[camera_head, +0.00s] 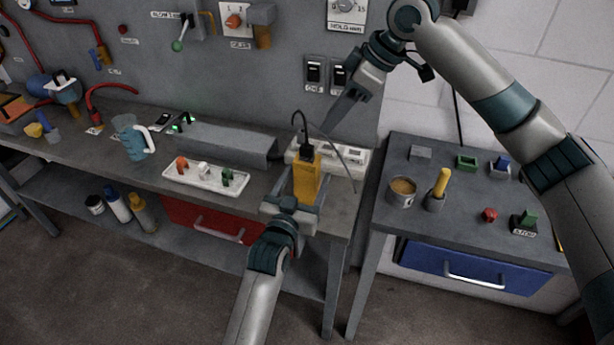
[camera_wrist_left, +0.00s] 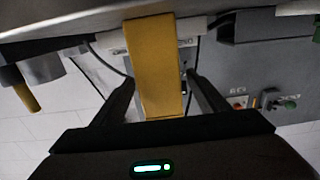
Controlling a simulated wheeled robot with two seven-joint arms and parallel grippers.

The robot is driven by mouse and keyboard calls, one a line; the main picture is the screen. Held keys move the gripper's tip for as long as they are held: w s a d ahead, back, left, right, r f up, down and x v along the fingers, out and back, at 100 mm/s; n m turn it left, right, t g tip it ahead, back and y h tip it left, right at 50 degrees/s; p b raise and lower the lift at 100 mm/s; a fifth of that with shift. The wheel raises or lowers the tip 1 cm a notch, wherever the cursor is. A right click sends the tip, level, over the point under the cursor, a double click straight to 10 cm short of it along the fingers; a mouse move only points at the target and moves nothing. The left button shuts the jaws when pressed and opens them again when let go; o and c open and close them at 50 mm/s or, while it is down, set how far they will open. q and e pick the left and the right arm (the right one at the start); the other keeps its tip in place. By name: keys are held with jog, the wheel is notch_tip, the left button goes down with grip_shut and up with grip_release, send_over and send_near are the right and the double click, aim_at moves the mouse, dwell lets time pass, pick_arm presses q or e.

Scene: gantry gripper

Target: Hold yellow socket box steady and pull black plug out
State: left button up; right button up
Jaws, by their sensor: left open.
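The yellow socket box (camera_head: 307,182) stands upright near the right end of the grey workbench. The black plug (camera_head: 306,152) sits in its top, with a black cord looping up from it. My left gripper (camera_head: 301,186) is open, with its fingers on either side of the box. In the left wrist view the yellow box (camera_wrist_left: 155,65) lies between the two dark fingers (camera_wrist_left: 158,85), with a gap visible on each side. The plug is not visible there. My right gripper (camera_head: 328,128) is above and right of the plug, apart from it, fingers pointing down-left. Its finger gap is unclear.
A white power strip (camera_head: 348,158) lies behind the box. A white tray with colored knobs (camera_head: 205,176) and a grey block (camera_head: 225,145) are to the left. A second table (camera_head: 465,215) with a can (camera_head: 402,190) stands right, across a gap.

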pick_arm(q)
jog(key=shift+w+d, duration=0.15)
jog(key=shift+w, duration=0.25)
jog(key=c, duration=1.2)
pick_arm(e)
jog(key=shift+o, duration=0.7)
jog(key=w+a+r+g+h, duration=0.1)
jog(key=a+r+h, duration=0.1)
jog(key=a+h, duration=0.3)
jog(key=shift+w+a+g+h, duration=0.3)
jog(key=shift+w+a+g, duration=0.05)
jog(key=shift+w+g, duration=0.05)
jog(key=shift+f, duration=0.15)
